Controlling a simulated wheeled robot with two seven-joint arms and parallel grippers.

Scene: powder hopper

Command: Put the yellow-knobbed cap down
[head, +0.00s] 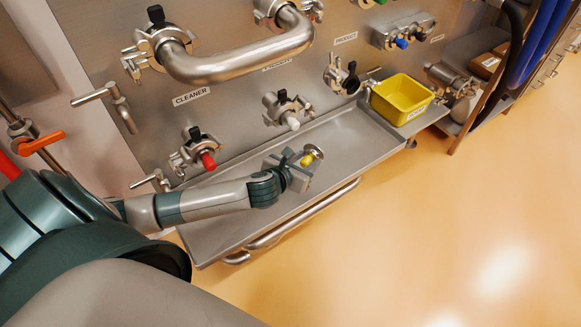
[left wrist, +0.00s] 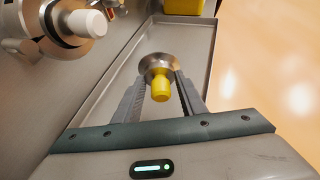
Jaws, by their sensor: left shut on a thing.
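The yellow-knobbed cap (left wrist: 160,88) is a round metal disc with a yellow knob. My left gripper (left wrist: 158,95) is shut on it, one finger on each side, with the knob facing the wrist camera. In the head view the cap (head: 308,159) shows at the tip of my left gripper (head: 304,164), over the metal tray (head: 350,140). I cannot tell whether the cap touches the tray. My right gripper is not in view.
A yellow bin (head: 402,98) stands on a shelf at the tray's far right end. A white-knobbed fitting (head: 289,114) and a red-knobbed fitting (head: 200,152) stick out from the panel behind the tray. A handrail (head: 300,215) runs along the front. The tray's right part is clear.

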